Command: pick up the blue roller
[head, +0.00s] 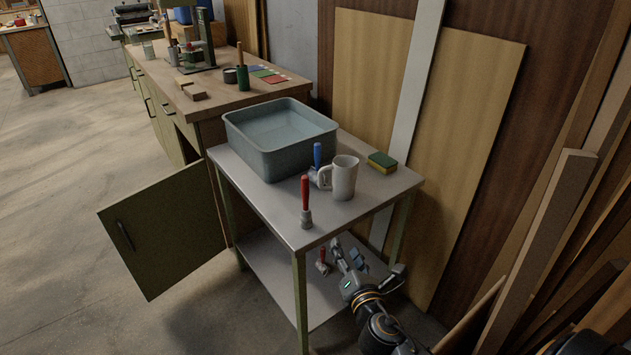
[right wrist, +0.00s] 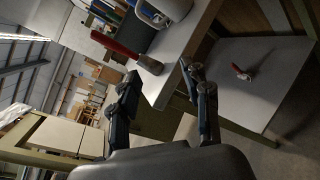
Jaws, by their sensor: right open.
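The blue roller (head: 317,156) stands on the grey cart top with its blue handle up. Its lower part is partly hidden by the white mug (head: 345,178) just in front and to the right. My right gripper (head: 367,258) is at the cart's near right side, lower than the top surface and apart from the roller. Its fingers are spread with nothing between them, as the right wrist view also shows (right wrist: 163,78). I cannot make out the blue roller for certain in the right wrist view. My left gripper is not in view.
A red-handled brush (head: 305,203) stands near the cart's front edge. A grey-blue tub (head: 275,160) is behind the roller, and a green-yellow sponge (head: 382,162) lies to the right. A small red-handled tool (head: 322,263) is on the lower shelf (head: 270,273). Boards lean at the right.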

